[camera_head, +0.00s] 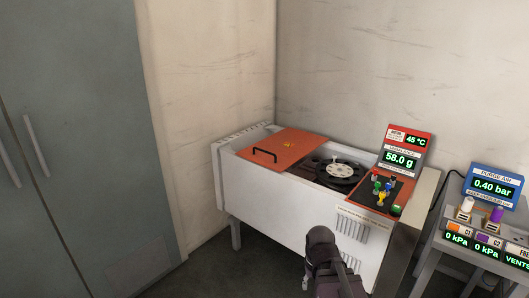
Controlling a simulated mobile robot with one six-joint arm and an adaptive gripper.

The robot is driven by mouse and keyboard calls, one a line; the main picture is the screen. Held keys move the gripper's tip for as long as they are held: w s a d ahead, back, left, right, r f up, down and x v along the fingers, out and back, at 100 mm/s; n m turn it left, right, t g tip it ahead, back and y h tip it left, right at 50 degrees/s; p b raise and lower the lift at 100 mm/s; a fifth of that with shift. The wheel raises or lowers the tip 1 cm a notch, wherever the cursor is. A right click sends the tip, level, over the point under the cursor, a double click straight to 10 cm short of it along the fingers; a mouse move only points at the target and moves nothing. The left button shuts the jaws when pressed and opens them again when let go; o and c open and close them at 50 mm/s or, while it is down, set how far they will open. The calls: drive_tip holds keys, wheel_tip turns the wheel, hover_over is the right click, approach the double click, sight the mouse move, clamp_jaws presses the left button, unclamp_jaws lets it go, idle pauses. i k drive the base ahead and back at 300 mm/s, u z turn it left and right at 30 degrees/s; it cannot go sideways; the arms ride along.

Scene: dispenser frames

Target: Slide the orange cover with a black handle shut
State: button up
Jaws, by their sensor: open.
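The orange cover (290,143) lies flat on top of the white chest-like machine (285,203), over the left part of its top. Its black handle (265,154) stands up near the cover's front left side. To the right of the cover the top is open, and a dark well with a pale, holed disc (341,170) shows there. A dark, rounded part of my arm rises at the bottom middle, in front of the machine. I cannot make out my gripper's fingers in this view.
An orange display unit (404,150) reading 58.0 g and a black panel with coloured knobs stand at the machine's right end. A side table with a blue display (494,186) is at far right. Grey cabinet doors (80,130) fill the left. Walls stand behind.

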sight(278, 151)
drive_tip(key=z, duration=0.3)
drive_tip(key=i, duration=1.05)
drive_tip(key=u, duration=0.1)
